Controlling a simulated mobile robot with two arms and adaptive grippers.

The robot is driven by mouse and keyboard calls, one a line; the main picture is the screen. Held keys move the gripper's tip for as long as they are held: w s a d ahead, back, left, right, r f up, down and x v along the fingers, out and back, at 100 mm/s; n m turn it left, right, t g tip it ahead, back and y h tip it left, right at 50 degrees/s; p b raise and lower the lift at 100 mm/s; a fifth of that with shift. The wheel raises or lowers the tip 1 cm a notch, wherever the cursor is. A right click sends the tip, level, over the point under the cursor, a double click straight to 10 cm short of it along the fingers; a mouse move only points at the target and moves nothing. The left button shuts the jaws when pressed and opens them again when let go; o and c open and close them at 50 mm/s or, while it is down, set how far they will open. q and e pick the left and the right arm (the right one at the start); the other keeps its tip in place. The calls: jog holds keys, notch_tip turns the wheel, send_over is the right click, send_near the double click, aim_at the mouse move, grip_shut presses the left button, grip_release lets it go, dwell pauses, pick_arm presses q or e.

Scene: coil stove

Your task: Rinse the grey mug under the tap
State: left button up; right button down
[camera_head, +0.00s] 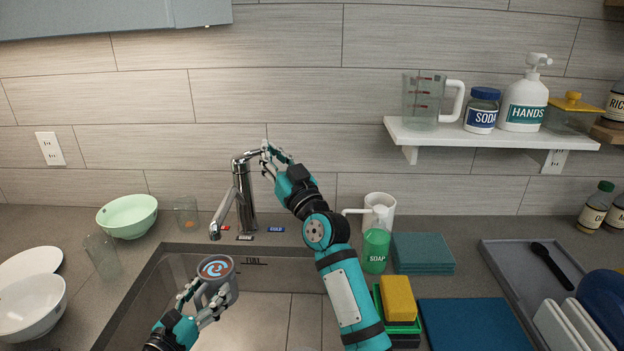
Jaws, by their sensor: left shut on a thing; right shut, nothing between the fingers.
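The grey mug (232,287) is in my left gripper (203,303), which is shut on it over the sink. Its round upper end is dark, with an orange and pale blue swirl. The metal tap (243,200) stands behind the sink. Its spout end (216,232) appears just above the mug in the picture, and no water stream is visible. My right gripper (270,156) is shut and empty beside the top of the tap, by its lever; whether it touches the lever is unclear. The sink (265,315) is partly hidden by my arms.
Glasses (101,254) and bowls (127,216) stand left of the sink. A soap bottle (376,250), a white mug (379,207), folded cloths (422,252) and sponges (397,298) are to the right. A grey tray (510,265) lies further right. A shelf (470,137) is above.

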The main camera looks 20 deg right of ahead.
jog(key=s+d, duration=0.3)
jog(key=s, duration=0.6)
jog(key=s+d, duration=0.3)
jog(key=s, duration=0.6)
jog(key=w+a+f+n+h, duration=0.1)
jog(key=w+f+n, duration=0.15)
jog(key=n, duration=0.75)
jog(key=w+a+f+n+g+h, duration=0.1)
jog(key=f+n, duration=0.3)
jog(key=n, duration=0.7)
jog(key=w+a+f+n+h, duration=0.1)
jog(key=w+f+n, duration=0.15)
jog(key=n, duration=0.75)
jog(key=w+a+r+n+y, duration=0.1)
jog(key=w+a+r+n, duration=0.1)
jog(key=w, duration=0.5)
jog(key=w+a+r+n+y, duration=0.1)
jog(key=w+a+r+n, duration=0.1)
jog(key=w, duration=0.5)
jog(key=shift+a+n, duration=0.3)
jog(key=shift+a, duration=0.25)
jog(key=shift+w, duration=0.15)
